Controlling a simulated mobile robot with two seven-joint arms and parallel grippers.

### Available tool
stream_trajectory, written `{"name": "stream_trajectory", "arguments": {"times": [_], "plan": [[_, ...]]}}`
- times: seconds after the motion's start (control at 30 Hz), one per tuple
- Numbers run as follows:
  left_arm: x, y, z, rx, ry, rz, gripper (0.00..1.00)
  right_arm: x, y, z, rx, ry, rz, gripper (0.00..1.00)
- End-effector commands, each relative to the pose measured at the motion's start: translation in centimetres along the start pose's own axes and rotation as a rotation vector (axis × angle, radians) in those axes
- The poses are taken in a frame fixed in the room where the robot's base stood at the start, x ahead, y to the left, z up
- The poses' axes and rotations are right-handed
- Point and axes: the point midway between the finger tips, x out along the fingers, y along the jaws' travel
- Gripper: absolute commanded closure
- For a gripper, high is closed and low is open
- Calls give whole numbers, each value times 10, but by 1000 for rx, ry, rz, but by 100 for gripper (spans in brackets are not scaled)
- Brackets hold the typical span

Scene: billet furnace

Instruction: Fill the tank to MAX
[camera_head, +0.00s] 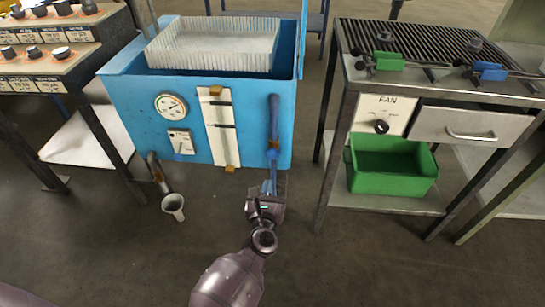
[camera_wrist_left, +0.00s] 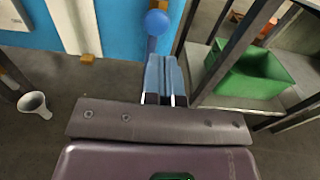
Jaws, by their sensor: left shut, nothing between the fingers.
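The blue tank (camera_head: 125,110) stands ahead with a pale ribbed rack (camera_head: 215,45) in its open top. Its front carries a round dial gauge (camera_head: 171,106), a small plate with a switch (camera_head: 181,142) and a white upright level strip (camera_head: 221,130); its markings are too small to read. A blue upright lever or pipe (camera_head: 273,118) is at the front right. A blue ball (camera_wrist_left: 157,22) shows there in the left wrist view. My left gripper (camera_head: 268,188) is shut and empty just below that blue part, its fingers (camera_wrist_left: 165,80) pointing toward the ball; contact cannot be told. My right gripper is out of view.
A bent pipe (camera_head: 157,172) ends above a grey funnel or cup (camera_head: 174,206) on the floor. At right, a metal bench (camera_head: 350,95) has a fan dial, a drawer (camera_head: 470,127) and a green bin (camera_head: 390,172) underneath.

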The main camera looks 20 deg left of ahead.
Motion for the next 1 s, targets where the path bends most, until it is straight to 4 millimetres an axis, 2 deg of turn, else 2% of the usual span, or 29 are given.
{"name": "stream_trajectory", "arguments": {"times": [0.17, 0.6, 0.8, 1.0], "plan": [[30, -1, -1, 0, 1, -1, 100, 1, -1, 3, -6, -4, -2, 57], [97, 0, -3, 2, 3, -1, 100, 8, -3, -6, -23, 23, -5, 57], [113, 0, -2, 1, 2, 0, 100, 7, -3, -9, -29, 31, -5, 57], [118, 0, -1, 1, 1, -1, 100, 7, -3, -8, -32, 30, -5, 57]]}}
